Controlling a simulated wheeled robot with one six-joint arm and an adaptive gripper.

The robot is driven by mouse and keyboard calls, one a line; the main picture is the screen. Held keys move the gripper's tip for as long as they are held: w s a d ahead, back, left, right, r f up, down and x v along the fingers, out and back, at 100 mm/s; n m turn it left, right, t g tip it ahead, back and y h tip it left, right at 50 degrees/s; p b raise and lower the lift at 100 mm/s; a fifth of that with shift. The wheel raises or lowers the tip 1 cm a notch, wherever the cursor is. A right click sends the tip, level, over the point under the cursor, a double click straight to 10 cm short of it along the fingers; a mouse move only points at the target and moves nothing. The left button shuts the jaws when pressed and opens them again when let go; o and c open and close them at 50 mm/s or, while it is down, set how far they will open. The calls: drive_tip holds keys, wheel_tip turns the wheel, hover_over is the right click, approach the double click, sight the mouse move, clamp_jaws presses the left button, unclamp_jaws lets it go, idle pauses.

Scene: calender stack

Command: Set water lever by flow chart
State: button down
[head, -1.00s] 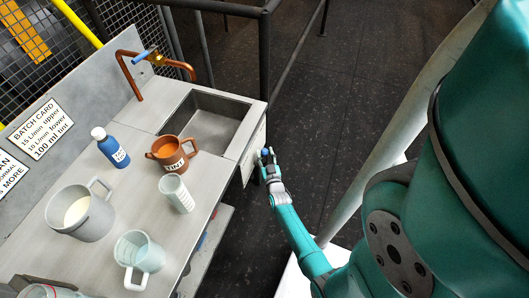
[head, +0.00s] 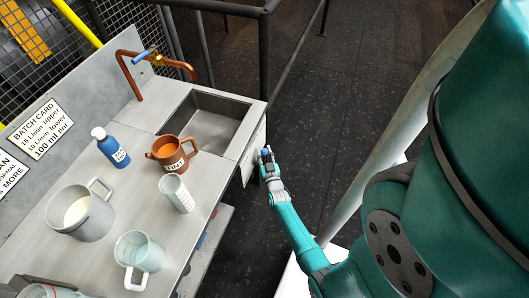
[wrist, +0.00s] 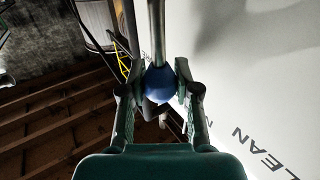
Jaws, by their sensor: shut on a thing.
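My gripper (head: 266,160) is low beside the right end of the bench, at the front of the sink cabinet. In the wrist view my gripper (wrist: 158,88) is shut on a blue ball knob (wrist: 160,84), with a finger on each side. The knob sits at the end of a straight metal lever rod (wrist: 156,30). In the head view the blue knob (head: 265,152) is tiny and the rod is hard to make out. A batch card (head: 40,129) on the back panel reads 15 L/min upper, 10 L/min lower, 100 ml tint. I cannot make out a flow chart.
The bench holds a sink (head: 207,127), a copper tap (head: 138,72), a blue bottle (head: 114,150), a brown tint jug (head: 165,148), a ribbed cup (head: 176,193), a grey jug (head: 88,218) and a clear jug (head: 141,254). Dark floor lies open to the right.

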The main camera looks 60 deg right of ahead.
drive_tip(key=shift+s+a+f+n+t+h, duration=0.1)
drive_tip(key=shift+a+f+n+t+h, duration=0.1)
drive_tip(key=shift+a+n+t+h, duration=0.4)
drive_tip(key=shift+a+f+n+t+h, duration=0.25)
drive_tip(key=shift+a+n+t, duration=0.65)
drive_tip(key=shift+n+t, duration=0.05)
drive_tip(key=shift+s+a+f+n+t+h, duration=0.1)
drive_tip(key=shift+a+f+n+t+h, duration=0.1)
drive_tip(key=shift+a+n+t+h, duration=0.4)
drive_tip(key=shift+a+n+t, duration=0.25)
drive_tip(key=c, duration=1.1)
unclamp_jaws()
drive_tip(key=shift+f, duration=0.1)
drive_tip(key=v, duration=1.2)
